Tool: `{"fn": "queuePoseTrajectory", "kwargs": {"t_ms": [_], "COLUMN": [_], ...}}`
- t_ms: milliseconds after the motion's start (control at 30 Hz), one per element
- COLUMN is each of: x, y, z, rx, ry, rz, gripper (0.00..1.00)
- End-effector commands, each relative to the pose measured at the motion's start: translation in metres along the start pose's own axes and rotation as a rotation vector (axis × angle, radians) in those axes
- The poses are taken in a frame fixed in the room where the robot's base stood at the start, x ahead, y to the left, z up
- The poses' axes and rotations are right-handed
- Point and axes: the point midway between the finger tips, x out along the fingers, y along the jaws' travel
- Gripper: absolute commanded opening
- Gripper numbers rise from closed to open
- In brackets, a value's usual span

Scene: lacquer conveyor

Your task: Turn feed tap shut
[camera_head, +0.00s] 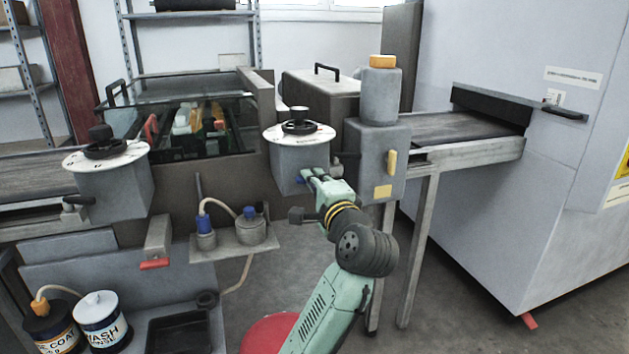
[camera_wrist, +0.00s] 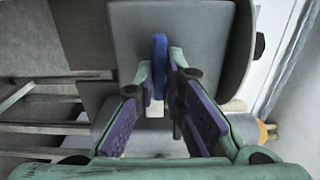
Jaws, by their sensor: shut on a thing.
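The feed tap appears to be the one with a blue handle (camera_head: 299,181) low on the front of the middle grey dial box (camera_head: 297,165). In the wrist view the blue handle (camera_wrist: 160,62) stands upright in the picture, in front of the grey box face (camera_wrist: 195,40). My gripper (camera_head: 309,176) reaches up to it from the lower right. In the wrist view my gripper (camera_wrist: 161,78) has a purple-padded finger on either side of the handle and is shut on it. The tap body is mostly hidden, and I cannot read its setting.
A shelf with small blue-capped pots (camera_head: 249,232) is left of my arm. A grey post with an orange cap (camera_head: 380,95) stands close right. A second dial box (camera_head: 115,188) is at the left. A red-tipped lever (camera_head: 156,262) sticks out lower left.

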Motion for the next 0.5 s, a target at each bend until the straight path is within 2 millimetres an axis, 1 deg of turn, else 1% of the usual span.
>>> {"fn": "queuePoseTrajectory", "kwargs": {"t_ms": [367,400,500], "x": [-0.0004,-0.0004,-0.0003], "y": [0.0008,0.0008,0.0007], "z": [-0.0013,-0.0013,-0.0010], "rx": [0.007,0.007,0.006], "ry": [0.003,0.002,0.002], "rz": [0.001,0.001,0.001], "gripper": [0.00,0.13,0.19]}}
